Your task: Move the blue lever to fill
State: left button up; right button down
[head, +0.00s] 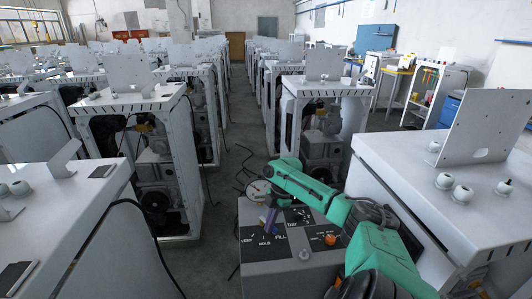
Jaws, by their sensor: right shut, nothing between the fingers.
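The blue lever (270,221) shows as a small blue-purple handle on the dark panel (262,251) of a grey box. Its near end points toward the HOLD label, between VENT on the left and FILL on the right. My right arm is green and reaches in from the lower right over the box. My right gripper (272,200) is at the end of that arm, just behind and above the lever. It is shut and empty. I cannot tell whether it touches the lever. My left gripper is not in view.
The grey box (290,275) also carries an orange knob (330,239) and a round white gauge (258,188). White dispenser frames stand close on the left (60,225) and right (400,165). Black cables lie on the floor. An aisle runs back between the rows.

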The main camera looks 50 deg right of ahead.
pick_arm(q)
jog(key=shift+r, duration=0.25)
pick_arm(e)
jog(key=shift+s+d, duration=0.2)
jog(key=shift+d, duration=0.1)
